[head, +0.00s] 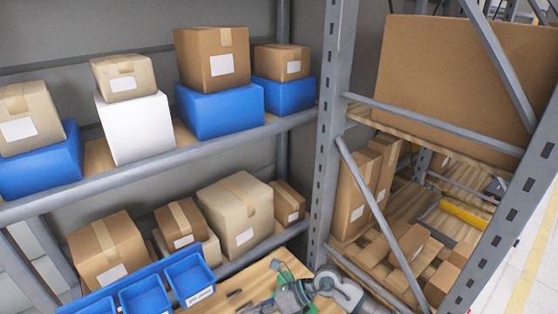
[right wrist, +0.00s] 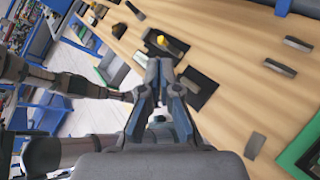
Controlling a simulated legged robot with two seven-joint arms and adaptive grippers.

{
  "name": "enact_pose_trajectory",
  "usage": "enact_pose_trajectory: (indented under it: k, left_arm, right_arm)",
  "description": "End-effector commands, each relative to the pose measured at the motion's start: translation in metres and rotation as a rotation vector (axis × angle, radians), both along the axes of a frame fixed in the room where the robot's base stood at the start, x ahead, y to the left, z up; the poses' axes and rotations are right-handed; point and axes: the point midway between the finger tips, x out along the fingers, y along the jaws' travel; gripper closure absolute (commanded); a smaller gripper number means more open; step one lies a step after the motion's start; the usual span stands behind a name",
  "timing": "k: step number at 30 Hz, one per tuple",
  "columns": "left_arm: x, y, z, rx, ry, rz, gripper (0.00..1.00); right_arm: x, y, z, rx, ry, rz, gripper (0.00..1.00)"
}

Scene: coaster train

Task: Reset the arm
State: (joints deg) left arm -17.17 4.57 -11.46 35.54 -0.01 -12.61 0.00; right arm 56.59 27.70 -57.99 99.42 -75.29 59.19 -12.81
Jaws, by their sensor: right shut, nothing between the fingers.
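My right gripper (right wrist: 160,62) is shut and empty in the right wrist view, above a wooden tabletop (right wrist: 225,70). Past its fingertips a small yellow-tipped item (right wrist: 172,43) lies by a dark patch on the table. In the head view my right arm comes in at the bottom edge, over a corner of the wooden tabletop (head: 252,284), and its fingers are not clear there. My left gripper cannot be made out in the head view. A dark jointed link shows at the left of the right wrist view.
Small dark blocks (right wrist: 281,67) and a green-edged tray (right wrist: 300,145) lie on the tabletop. Blue bins (head: 190,275) stand at its back. Beyond is a grey rack with cartons (head: 235,215) and blue boxes (head: 220,108); its upright (head: 333,130) stands behind my arm.

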Motion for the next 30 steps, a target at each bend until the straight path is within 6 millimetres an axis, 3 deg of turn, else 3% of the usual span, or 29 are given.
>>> enact_pose_trajectory:
  k: [2, 5, 8, 11, 14, 15, 19, 23, 27, 28, 30]
  left_arm:
    - [0.0, 0.0, 0.0, 0.0, 0.0, 0.0, 0.63]
    - [0.0, 0.0, 0.0, 0.0, 0.0, 0.0, 0.63]
    - [0.0, 0.0, 0.0, 0.0, 0.0, 0.0, 0.63]
    - [0.0, 0.0, 0.0, 0.0, 0.001, 0.0, 0.63]
    - [-0.001, 0.0, 0.0, 0.0, 0.001, 0.0, 0.63]
    - [-0.001, 0.0, 0.0, 0.0, 0.001, 0.0, 0.63]
    - [-0.001, 0.0, 0.0, 0.0, 0.001, 0.0, 0.63]
    - [-0.001, 0.0, 0.0, 0.0, 0.001, 0.0, 0.63]
    - [-0.001, 0.0, 0.0, 0.0, 0.001, 0.0, 0.63]
    - [-0.001, 0.0, 0.0, 0.0, 0.001, 0.0, 0.63]
    - [-0.001, 0.0, 0.0, 0.0, 0.001, 0.0, 0.63]
  right_arm:
    - [-0.017, 0.027, 0.03, 0.269, 0.139, -0.08, 1.0]
    - [-0.015, 0.033, 0.071, 0.583, 0.335, -0.228, 1.0]
    - [0.004, 0.012, 0.098, 0.862, 0.555, -0.418, 1.0]
    - [0.031, -0.029, 0.1, 1.1, 0.794, -0.644, 1.0]
    - [0.053, -0.082, 0.071, 1.292, 1.043, -0.905, 1.0]
    - [0.058, -0.103, 0.053, 1.352, 1.14, -1.014, 1.0]
    - [0.055, -0.161, -0.015, 1.477, 1.413, -1.347, 1.0]
    - [0.026, -0.205, -0.088, 1.523, 1.649, -1.673, 1.0]
    - [-0.029, -0.238, -0.159, 1.496, 1.872, -2.023, 1.0]
    - [-0.042, -0.244, -0.171, -1.427, -1.844, 2.019, 1.0]
    - [-0.073, -0.253, -0.196, -1.275, -1.77, 1.991, 1.0]
